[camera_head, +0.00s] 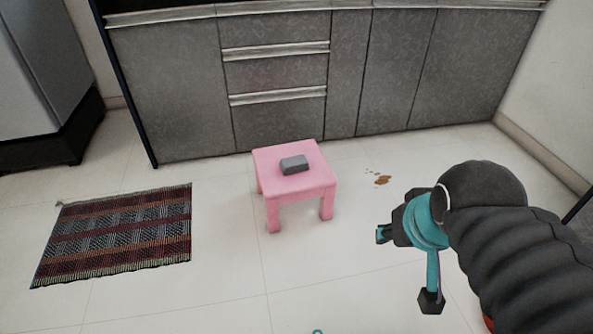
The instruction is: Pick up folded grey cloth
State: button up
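The folded grey cloth (294,165) is a small dark grey block shape. It lies on top of a low pink stool (316,181) in the middle of the view. My gripper (383,234) is at the right, in front of and to the right of the stool, apart from it and from the cloth. Its tip points left. Nothing shows held at the tip.
Grey cabinets (282,80) with drawers stand behind the stool. A striped woven mat (120,236) lies on the floor at left. A brown spill (382,180) is on the tiles right of the stool. A fridge (38,70) stands at far left. Floor around the stool is mostly clear.

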aim_at(293, 164)
jog(key=k, duration=1.2)
jog(key=u, duration=0.6)
jog(key=i, duration=0.75)
jog(key=u, duration=0.5)
jog(key=i, duration=0.75)
jog(key=z, duration=0.7)
jog(key=i, duration=0.65)
jog(key=z, duration=0.55)
